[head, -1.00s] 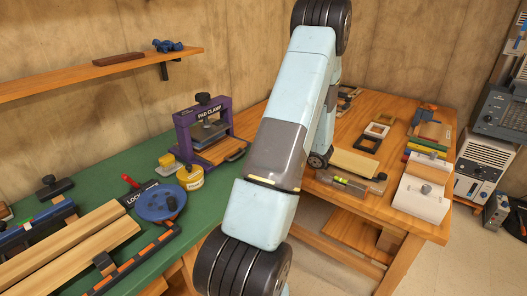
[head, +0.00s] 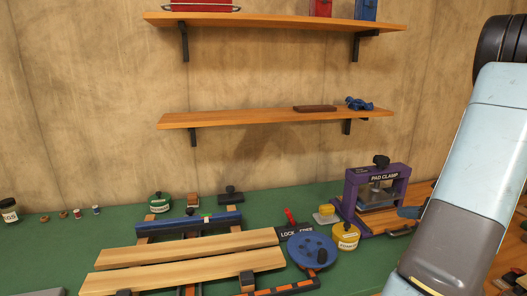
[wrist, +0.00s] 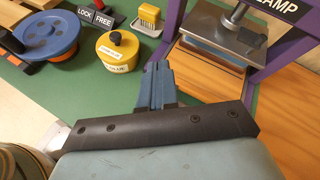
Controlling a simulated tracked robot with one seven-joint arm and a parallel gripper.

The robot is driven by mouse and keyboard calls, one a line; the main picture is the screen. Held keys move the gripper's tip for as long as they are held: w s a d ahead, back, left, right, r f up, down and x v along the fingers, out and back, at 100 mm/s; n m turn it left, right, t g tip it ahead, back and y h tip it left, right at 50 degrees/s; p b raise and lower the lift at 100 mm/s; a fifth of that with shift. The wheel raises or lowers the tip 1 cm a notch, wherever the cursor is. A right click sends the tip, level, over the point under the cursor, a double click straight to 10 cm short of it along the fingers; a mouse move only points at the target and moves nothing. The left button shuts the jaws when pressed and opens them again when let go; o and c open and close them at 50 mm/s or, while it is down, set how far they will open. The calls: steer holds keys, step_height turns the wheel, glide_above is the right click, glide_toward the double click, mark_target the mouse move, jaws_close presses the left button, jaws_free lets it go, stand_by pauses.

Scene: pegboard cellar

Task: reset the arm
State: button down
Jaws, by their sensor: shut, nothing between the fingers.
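My arm (head: 468,190) runs down the right side of the head view. In the wrist view my gripper (wrist: 153,72) has its blue fingers together with nothing between them. It points toward the gap between the yellow glue pot (wrist: 117,52) and the purple pad clamp (wrist: 172,22), apart from the pot. In the head view the pad clamp (head: 348,200) stands beside my arm, which hides part of the bench right of it.
The green bench holds a blue disc (head: 308,246), the yellow pot (head: 344,236), wooden boards (head: 190,262) and a blue-railed fixture (head: 190,224). Two shelves (head: 230,119) (head: 270,24) are on the wall above. Free green surface shows at the left.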

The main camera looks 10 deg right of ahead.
steer(key=a+r+n+g+y, duration=0.1)
steer(key=a+r+n+g, duration=0.4)
steer(key=a, duration=0.7)
steer(key=a+r+n+g, duration=0.2)
steer(key=a+r+n, duration=0.5)
steer(key=a, duration=0.4)
steer(key=s+a+r+n+t+h, duration=0.1)
steer(key=s+a+r+n+h, duration=0.5)
steer(key=s+a+n, duration=0.7)
steer(key=shift+s+a+r+n, duration=0.25)
steer(key=shift+s+r+n, duration=0.2)
steer(key=shift+r+n, duration=0.9)
steer(key=c, duration=1.8)
jaws_free()
